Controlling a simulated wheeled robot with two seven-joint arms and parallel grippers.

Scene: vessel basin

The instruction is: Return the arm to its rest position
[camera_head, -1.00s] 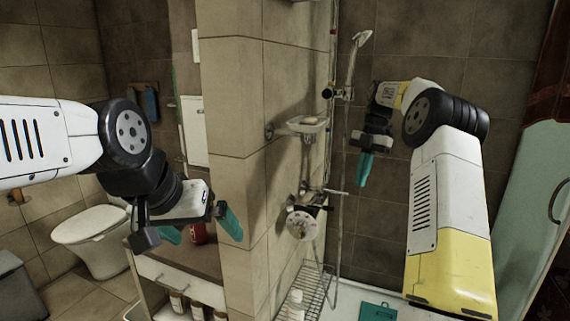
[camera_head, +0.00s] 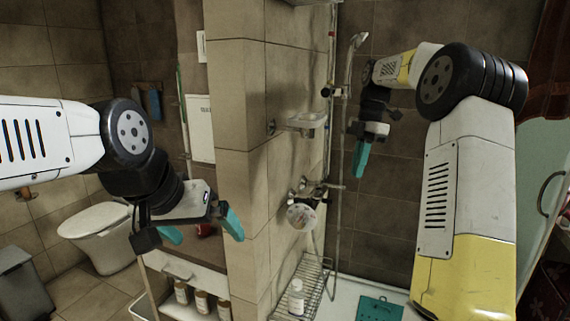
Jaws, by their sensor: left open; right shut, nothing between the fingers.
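My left gripper (camera_head: 202,231) is at the left of the view, in front of the tiled wall corner. Its two teal fingers are spread apart with nothing between them. My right gripper (camera_head: 362,160) hangs in the shower area, fingers pointing down. Its teal fingers are together and hold nothing. My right arm (camera_head: 462,190), white and yellow, rises from the lower right and bends at a black joint.
A tiled wall pillar (camera_head: 238,130) stands between the arms. The shower has a soap dish (camera_head: 303,122), a mixer (camera_head: 303,213) and a hand shower (camera_head: 357,42). A white bottle (camera_head: 296,297) stands on a wire rack. A shelf below my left gripper holds several bottles (camera_head: 201,302). A toilet (camera_head: 100,233) is at left.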

